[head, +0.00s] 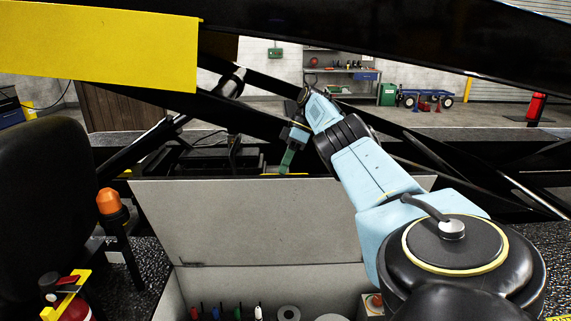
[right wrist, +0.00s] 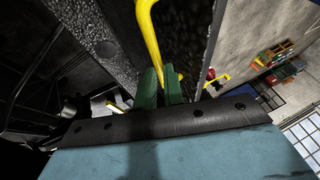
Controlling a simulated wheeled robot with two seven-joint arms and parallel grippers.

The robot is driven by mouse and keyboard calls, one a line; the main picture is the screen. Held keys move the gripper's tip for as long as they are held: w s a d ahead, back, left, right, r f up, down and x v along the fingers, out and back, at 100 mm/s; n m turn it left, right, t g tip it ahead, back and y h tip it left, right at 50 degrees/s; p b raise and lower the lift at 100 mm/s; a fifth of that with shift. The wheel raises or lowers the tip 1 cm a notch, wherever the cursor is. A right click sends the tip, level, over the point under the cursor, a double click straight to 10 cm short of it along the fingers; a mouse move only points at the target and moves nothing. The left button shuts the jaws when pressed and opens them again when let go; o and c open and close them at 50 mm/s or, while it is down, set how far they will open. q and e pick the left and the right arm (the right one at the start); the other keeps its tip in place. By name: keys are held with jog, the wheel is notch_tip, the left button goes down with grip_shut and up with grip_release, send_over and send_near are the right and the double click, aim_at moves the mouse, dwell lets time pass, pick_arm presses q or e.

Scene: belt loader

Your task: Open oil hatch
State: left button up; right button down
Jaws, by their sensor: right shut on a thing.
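The hatch lid (head: 250,215) is raised, its plain grey side facing the head camera and its far edge up. Below it, the compartment shows open. My right gripper (head: 287,160) is at the lid's top edge, its green fingers pointing down behind it. In the right wrist view, the green fingers (right wrist: 163,88) are closed on a yellow handle (right wrist: 148,35) beside the lid's dark, textured outer face (right wrist: 185,25). In the head view only a sliver of yellow shows at the fingertips; the lid hides the rest. My left gripper is not in view.
Several coloured knobs (head: 237,313) and round grey fittings (head: 289,312) show in the compartment. A black seat (head: 45,190) and an orange beacon (head: 109,201) are at left.

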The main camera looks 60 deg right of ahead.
jog(key=c, duration=1.8)
grip_release()
notch_tip(320, 180, down, 3)
jog(key=shift+d+r, duration=0.1)
jog(key=shift+r, duration=0.1)
jog(key=shift+c, duration=0.2)
jog(key=o, duration=0.4)
jog(key=shift+w+d+f, duration=0.6)
jog(key=shift+w+d, duration=0.15)
jog(key=shift+d, duration=0.2)
jog(key=shift+c, duration=0.2)
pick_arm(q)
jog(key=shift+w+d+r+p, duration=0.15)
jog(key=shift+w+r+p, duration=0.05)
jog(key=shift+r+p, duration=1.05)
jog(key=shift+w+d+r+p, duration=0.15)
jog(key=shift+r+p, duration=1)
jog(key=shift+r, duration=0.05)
pick_arm(e)
notch_tip(320, 180, up, 11)
jog(key=shift+s+a+f, duration=0.15)
jog(key=shift+a, duration=0.1)
